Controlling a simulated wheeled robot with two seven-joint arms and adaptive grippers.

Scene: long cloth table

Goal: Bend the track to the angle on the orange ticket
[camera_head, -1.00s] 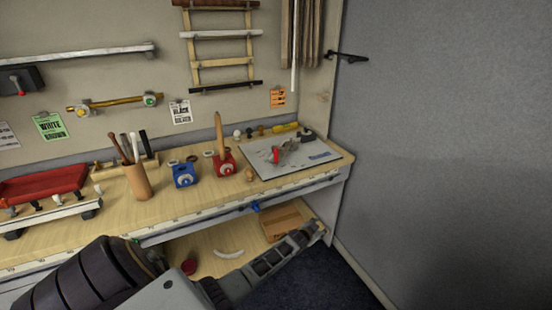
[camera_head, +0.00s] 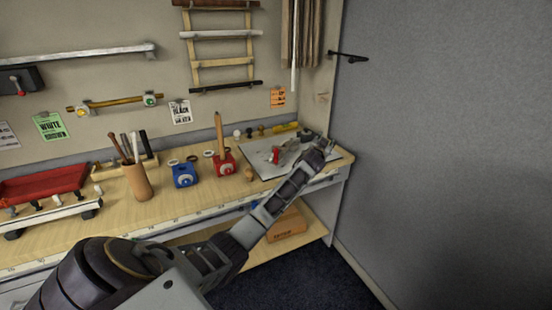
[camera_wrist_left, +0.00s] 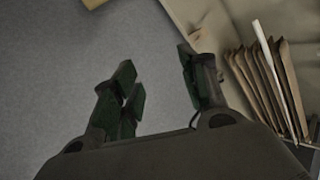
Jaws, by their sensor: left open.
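The orange ticket (camera_head: 278,97) is clipped to the back wall above the right end of the bench; its marks are too small to read. Below it lies a flat grey board (camera_head: 262,165) with a red-handled device (camera_head: 287,152) on it. I cannot tell which piece is the track. My left gripper (camera_head: 328,144) is at the right end of the bench, beside the board's far right corner. In the left wrist view the left gripper (camera_wrist_left: 163,82) is open, with nothing between its fingers. My right gripper is not in view.
A cardboard box (camera_head: 287,228) sits on the lower shelf. A grey wall (camera_head: 440,150) closes the right side. Brown strips (camera_head: 301,32) hang above.

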